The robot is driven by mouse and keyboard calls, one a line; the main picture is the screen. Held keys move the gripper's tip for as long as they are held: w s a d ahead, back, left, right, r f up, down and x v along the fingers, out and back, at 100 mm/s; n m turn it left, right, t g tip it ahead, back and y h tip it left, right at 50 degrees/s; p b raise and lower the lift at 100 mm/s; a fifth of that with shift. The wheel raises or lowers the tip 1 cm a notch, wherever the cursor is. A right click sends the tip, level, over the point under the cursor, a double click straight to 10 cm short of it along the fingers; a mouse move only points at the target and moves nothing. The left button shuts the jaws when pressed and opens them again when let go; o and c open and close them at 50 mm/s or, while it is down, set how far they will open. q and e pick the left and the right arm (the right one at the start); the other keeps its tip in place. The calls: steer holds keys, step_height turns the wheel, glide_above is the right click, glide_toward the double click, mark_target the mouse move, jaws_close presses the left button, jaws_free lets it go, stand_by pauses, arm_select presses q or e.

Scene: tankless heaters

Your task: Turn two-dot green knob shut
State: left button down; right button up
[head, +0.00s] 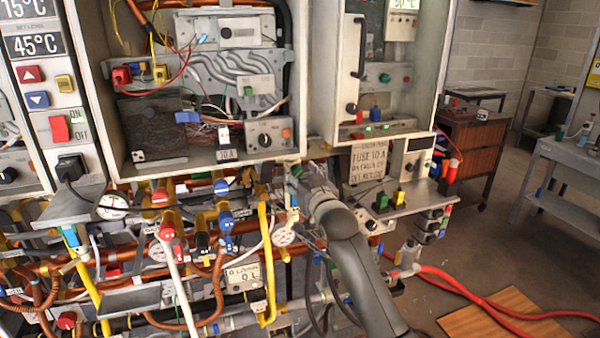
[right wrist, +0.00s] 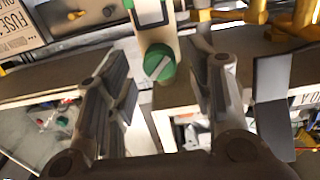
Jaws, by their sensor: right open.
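A round green knob (right wrist: 159,62) with a pale bar across its face shows in the right wrist view, on a pale upright mount. I cannot make out dots beside it. My right gripper (right wrist: 153,78) is open, with one finger on each side of the knob and visible gaps between. I see no contact. In the head view my right gripper (head: 303,180) is below the heater cabinets, mostly hidden by its own arm. The knob between its fingers cannot be made out there. My left gripper is not in view.
A small shelf (head: 400,206) with green and yellow switches stands right of my arm, under a fuse sign (head: 368,162). Yellow, red and blue valves and copper pipes crowd the left. Cabinets hang above. Red hoses (head: 480,300) cross the floor at right.

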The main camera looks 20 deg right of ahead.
steer(key=shift+w, duration=0.35)
steer(key=c, duration=1)
steer(key=shift+m, duration=0.4)
steer(key=m+p, duration=0.2)
steer(key=m, duration=0.1)
steer(key=shift+m, duration=0.3)
steer(key=shift+d+m+p, duration=0.1)
steer(key=shift+m+p, duration=0.75)
steer(key=shift+m, duration=1.05)
